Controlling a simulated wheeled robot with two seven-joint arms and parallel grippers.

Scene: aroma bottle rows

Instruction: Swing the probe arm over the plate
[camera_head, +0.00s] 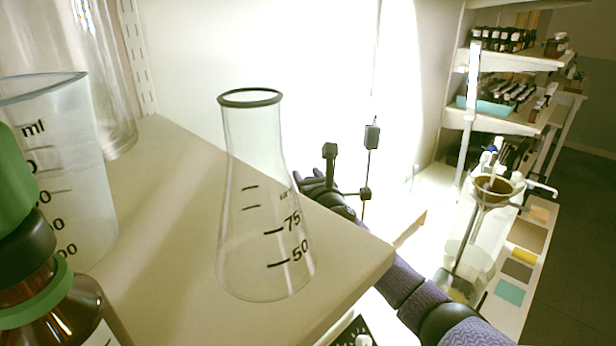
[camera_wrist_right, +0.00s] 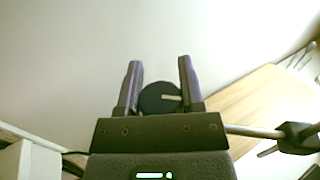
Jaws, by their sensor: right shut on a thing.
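My right gripper (camera_head: 316,183) reaches in from the lower right, behind the shelf edge, beside a thin upright stand rod (camera_head: 369,160). A dark clamp (camera_head: 365,193) sits on that rod. A black upright head (camera_head: 330,152) of the probe arm shows just above the gripper. In the right wrist view my two fingers (camera_wrist_right: 160,82) stand either side of a dark round part (camera_wrist_right: 160,98) and are shut on it. The probe arm's grey rod (camera_wrist_right: 255,131) runs right to a black clamp (camera_wrist_right: 298,138). A black control panel with a knob (camera_head: 362,340) peeks out below; the plate's top is hidden by the shelf.
A clear conical flask (camera_head: 262,225) stands on the near shelf (camera_head: 165,215), with a measuring beaker (camera_head: 60,150) and a brown bottle (camera_head: 55,305) at left. At right stand a funnel (camera_head: 497,190) and racks of small bottles (camera_head: 500,38).

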